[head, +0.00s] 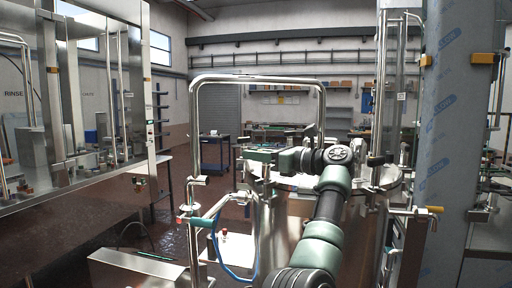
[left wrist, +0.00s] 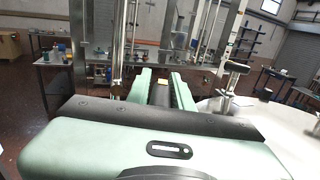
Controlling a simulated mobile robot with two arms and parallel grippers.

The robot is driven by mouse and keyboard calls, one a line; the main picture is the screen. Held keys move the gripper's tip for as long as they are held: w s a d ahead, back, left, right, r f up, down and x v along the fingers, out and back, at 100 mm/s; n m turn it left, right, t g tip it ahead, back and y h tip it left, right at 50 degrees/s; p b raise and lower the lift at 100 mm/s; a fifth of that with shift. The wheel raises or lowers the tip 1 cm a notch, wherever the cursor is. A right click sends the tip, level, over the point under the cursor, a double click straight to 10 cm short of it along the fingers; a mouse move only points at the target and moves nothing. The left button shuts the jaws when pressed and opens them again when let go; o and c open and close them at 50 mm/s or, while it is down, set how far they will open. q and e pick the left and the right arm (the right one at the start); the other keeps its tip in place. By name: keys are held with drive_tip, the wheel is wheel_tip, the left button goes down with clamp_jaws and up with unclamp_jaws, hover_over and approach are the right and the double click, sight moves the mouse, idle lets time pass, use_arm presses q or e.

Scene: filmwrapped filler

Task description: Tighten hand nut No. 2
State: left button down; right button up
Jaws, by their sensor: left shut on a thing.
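A steel tank (head: 285,225) with a round lid stands in front of me in the head view. Dark-handled hand nuts sit on its rim; one (head: 376,160) is at the right and another (left wrist: 236,68) stands right of my fingers in the left wrist view. I cannot tell which is No. 2. My left gripper (head: 250,160) reaches left over the lid to its left rim. In the left wrist view its green fingers (left wrist: 162,84) are close around a small thing, largely hidden between them, with a pale yellowish spot showing. My right gripper is not in view.
A bent steel pipe frame (head: 193,130) rises left of the tank. A blue hose (head: 222,262) and a teal-handled valve (head: 205,222) hang beside it. A film-wrapped column (head: 450,140) stands close on the right. A blue cart (head: 214,152) is behind.

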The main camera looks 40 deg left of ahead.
use_arm(q)
drive_tip(key=c, duration=1.3)
unclamp_jaws()
drive_tip(key=shift+c, duration=0.2)
drive_tip(key=w+d+b, duration=0.1)
drive_tip(key=d+b, duration=0.1)
drive_tip(key=d, duration=0.5)
drive_tip(key=shift+d+b, duration=0.35)
drive_tip(key=shift+b, duration=0.05)
drive_tip(key=shift+w+d, duration=0.1)
drive_tip(key=shift+w, duration=0.05)
